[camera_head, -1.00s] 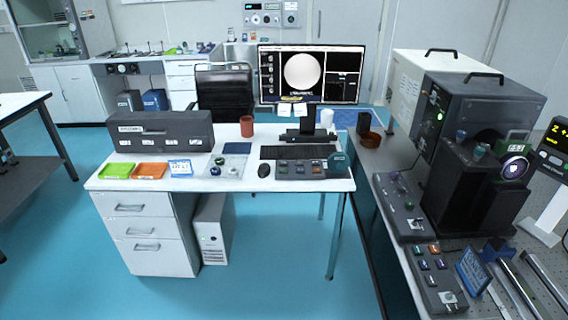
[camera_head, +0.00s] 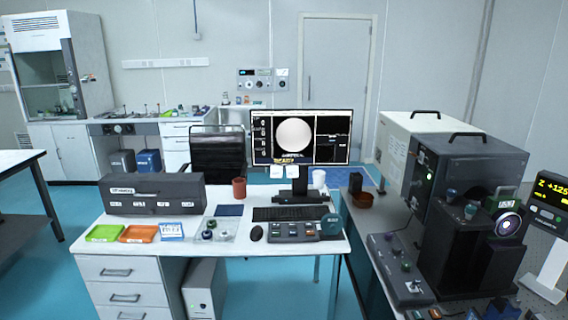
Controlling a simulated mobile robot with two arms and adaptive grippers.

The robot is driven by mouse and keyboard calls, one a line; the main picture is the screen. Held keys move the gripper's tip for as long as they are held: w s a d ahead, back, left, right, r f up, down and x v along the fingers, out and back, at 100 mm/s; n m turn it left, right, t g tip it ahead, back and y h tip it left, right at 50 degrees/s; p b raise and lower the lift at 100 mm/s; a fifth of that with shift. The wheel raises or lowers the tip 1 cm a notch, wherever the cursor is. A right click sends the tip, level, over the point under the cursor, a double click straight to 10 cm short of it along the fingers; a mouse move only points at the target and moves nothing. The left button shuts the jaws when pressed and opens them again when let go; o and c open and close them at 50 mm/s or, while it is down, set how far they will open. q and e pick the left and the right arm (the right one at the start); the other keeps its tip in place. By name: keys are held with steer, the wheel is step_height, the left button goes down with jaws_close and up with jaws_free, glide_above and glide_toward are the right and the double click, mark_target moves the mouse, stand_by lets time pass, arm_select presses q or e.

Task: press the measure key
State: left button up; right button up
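A dark key box (camera_head: 292,231) with a row of small coloured keys sits on the white desk, in front of the keyboard. Another control box (camera_head: 400,268) with knobs lies on the bench at the right. Part of a further box with keys (camera_head: 436,313) is cut off by the bottom edge. The labels are too small to read, so I cannot tell which key is the measure key. A monitor (camera_head: 301,138) behind the keyboard shows a bright round disc. Neither of my grippers is in view.
The white desk (camera_head: 350,246) also holds a mouse (camera_head: 257,233), keyboard (camera_head: 290,213), red-brown cup (camera_head: 239,187), long dark case (camera_head: 153,193) and green (camera_head: 104,233) and orange (camera_head: 138,233) trays. A large dark instrument (camera_head: 470,240) fills the right bench. Floor shows at left.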

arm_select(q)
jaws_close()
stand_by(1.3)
